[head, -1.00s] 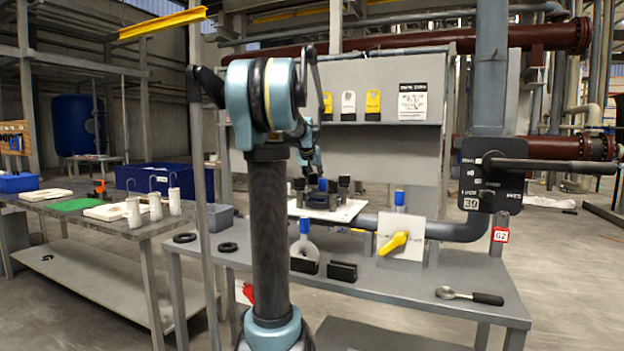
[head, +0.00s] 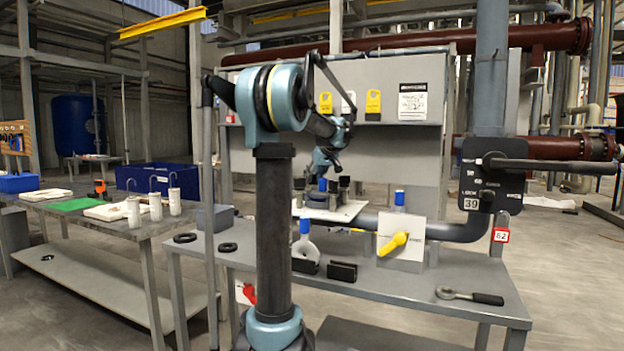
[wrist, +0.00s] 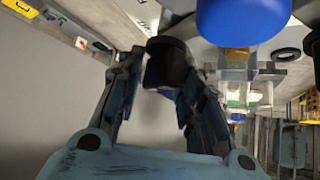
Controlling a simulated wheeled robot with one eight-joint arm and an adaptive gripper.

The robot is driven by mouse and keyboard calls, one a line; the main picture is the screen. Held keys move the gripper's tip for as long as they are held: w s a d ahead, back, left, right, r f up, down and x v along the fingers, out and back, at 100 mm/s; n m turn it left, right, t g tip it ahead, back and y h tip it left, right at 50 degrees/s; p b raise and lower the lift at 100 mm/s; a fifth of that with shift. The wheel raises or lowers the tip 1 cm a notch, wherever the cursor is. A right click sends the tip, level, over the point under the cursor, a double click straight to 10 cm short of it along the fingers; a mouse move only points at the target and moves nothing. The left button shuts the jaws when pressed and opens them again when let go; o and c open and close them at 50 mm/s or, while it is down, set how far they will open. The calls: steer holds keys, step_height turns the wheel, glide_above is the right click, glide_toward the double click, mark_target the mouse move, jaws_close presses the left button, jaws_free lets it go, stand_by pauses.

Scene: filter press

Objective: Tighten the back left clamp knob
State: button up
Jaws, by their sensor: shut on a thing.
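The filter press (head: 334,212) stands on a white plate on the bench in the head view, with black clamp knobs (head: 344,182) and a blue part (head: 322,185) in its middle. My gripper (head: 324,172) is low over its back side. In the wrist view my gripper (wrist: 168,85) is shut on a black clamp knob (wrist: 167,62), which sits between the fingertips. A large blue knob (wrist: 240,20) with a yellow collar is close by on the right. My gripper hides part of the press, and I cannot tell for certain which corner the held knob belongs to.
The grey bench (head: 400,300) carries a yellow-handled valve (head: 392,243), a black block (head: 342,271), black rings (head: 228,247) and a ratchet tool (head: 470,296). A grey panel (head: 390,155) rises behind the press. A side table (head: 60,215) is at left.

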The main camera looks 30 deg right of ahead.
steer(key=shift+d+n+y, duration=0.15)
steer(key=shift+n+y, duration=0.75)
steer(key=shift+n, duration=0.3)
steer(key=o, duration=0.9)
steer(key=v, duration=1.1)
steer(key=shift+s+d+r, duration=0.1)
steer(key=shift+d+r, duration=0.1)
steer(key=shift+r, duration=0.2)
